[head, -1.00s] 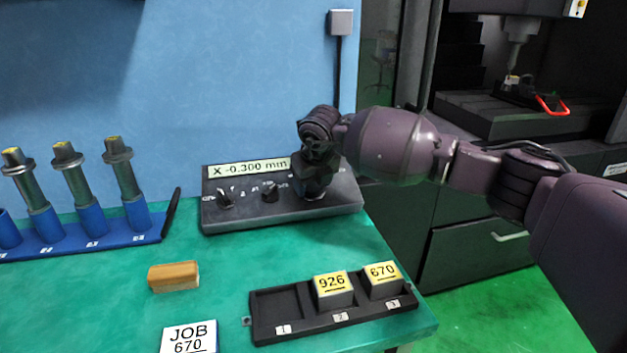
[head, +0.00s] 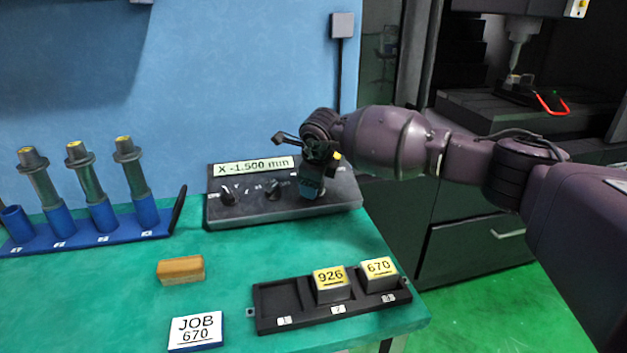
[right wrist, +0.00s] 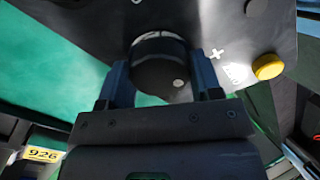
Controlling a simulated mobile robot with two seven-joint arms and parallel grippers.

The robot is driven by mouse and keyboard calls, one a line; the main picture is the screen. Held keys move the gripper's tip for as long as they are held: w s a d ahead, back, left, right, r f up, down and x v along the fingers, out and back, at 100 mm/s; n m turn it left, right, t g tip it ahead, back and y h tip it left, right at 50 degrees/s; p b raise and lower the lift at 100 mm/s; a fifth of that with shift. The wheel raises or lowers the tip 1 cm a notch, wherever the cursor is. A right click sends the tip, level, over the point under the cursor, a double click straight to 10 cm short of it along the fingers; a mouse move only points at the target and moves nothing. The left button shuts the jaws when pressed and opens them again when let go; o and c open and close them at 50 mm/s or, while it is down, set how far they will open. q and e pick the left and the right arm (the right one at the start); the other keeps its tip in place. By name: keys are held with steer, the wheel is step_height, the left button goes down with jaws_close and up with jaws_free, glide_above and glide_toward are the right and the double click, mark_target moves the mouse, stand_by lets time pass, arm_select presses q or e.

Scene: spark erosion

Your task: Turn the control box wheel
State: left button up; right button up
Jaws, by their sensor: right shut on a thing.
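The grey control box (head: 235,210) stands at the back of the green table. Its display (head: 253,167) reads X -1.500 mm. Two small dark knobs (head: 229,194) sit on its left and middle. My right gripper (head: 312,188) is over the box's right part and mostly hides the wheel in the head view. In the right wrist view, the round black wheel (right wrist: 160,66) sits between the two fingers of my right gripper (right wrist: 163,80), which are shut on its sides. A plus mark and a yellow button (right wrist: 268,66) show beside it. My left gripper is out of view.
A black tray (head: 283,304) holds blocks marked 926 (head: 331,282) and 670 (head: 379,273). A JOB 670 card (head: 196,331) and an orange-brown block (head: 181,269) lie on the table. A blue rack (head: 80,232) with dark electrode holders stands at the left.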

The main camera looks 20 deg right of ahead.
stand_by(0.4)
steer(key=o, duration=0.9)
steer(key=shift+r, duration=0.1)
